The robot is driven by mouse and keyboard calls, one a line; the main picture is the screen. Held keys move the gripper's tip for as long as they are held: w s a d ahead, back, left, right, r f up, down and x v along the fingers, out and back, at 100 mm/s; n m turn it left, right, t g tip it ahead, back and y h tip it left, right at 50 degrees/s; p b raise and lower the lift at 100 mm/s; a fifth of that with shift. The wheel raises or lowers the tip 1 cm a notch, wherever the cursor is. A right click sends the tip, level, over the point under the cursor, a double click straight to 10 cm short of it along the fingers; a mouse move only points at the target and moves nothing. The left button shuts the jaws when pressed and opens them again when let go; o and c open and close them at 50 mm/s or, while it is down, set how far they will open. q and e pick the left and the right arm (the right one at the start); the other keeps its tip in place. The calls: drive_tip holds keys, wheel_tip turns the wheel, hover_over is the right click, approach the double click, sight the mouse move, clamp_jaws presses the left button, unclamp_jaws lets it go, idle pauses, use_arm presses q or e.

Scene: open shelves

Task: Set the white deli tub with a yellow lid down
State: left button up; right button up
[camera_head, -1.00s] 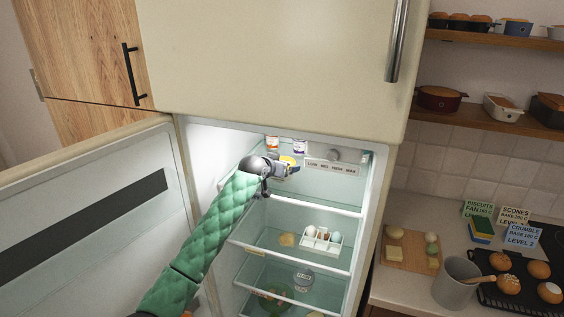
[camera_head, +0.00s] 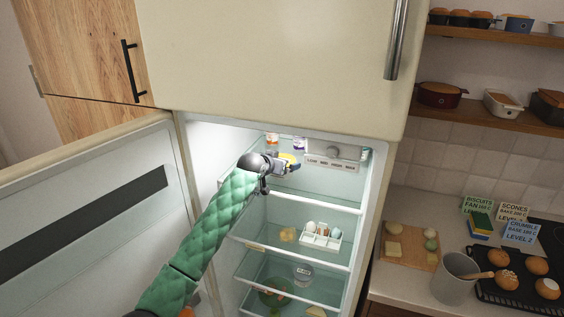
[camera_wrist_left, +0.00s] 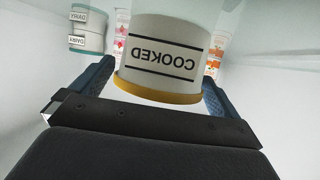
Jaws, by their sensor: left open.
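The white deli tub (camera_wrist_left: 165,52) is between the blue fingers of my left gripper (camera_wrist_left: 155,88) in the left wrist view. Its label reads COOKED and appears upside down there, with the yellow lid (camera_wrist_left: 160,92) at the picture's lower side. In the head view my left gripper (camera_head: 288,165) is at the top shelf inside the fridge. The fingers are open around the tub. Whether its base touches the shelf is hidden. My right gripper is not in view.
Other tubs (camera_wrist_left: 88,32) and red-marked containers stand behind the tub. A control panel (camera_head: 331,163) is on the fridge's back wall. A lower shelf holds an egg holder (camera_head: 320,237). The fridge door (camera_head: 90,215) stands open at left.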

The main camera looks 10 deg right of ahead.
use_arm(q)
drive_tip(key=p+v, duration=0.3)
drive_tip(key=v, duration=0.2)
drive_tip(key=shift+r, duration=0.25)
drive_tip(key=p+v, duration=0.2)
drive_tip(key=v, duration=0.2)
drive_tip(key=shift+s+a, duration=0.3)
drive_tip(key=shift+s+a+r+p, duration=0.2)
drive_tip(key=shift+s+a+p, duration=0.2)
drive_tip(key=shift+s+p, duration=0.1)
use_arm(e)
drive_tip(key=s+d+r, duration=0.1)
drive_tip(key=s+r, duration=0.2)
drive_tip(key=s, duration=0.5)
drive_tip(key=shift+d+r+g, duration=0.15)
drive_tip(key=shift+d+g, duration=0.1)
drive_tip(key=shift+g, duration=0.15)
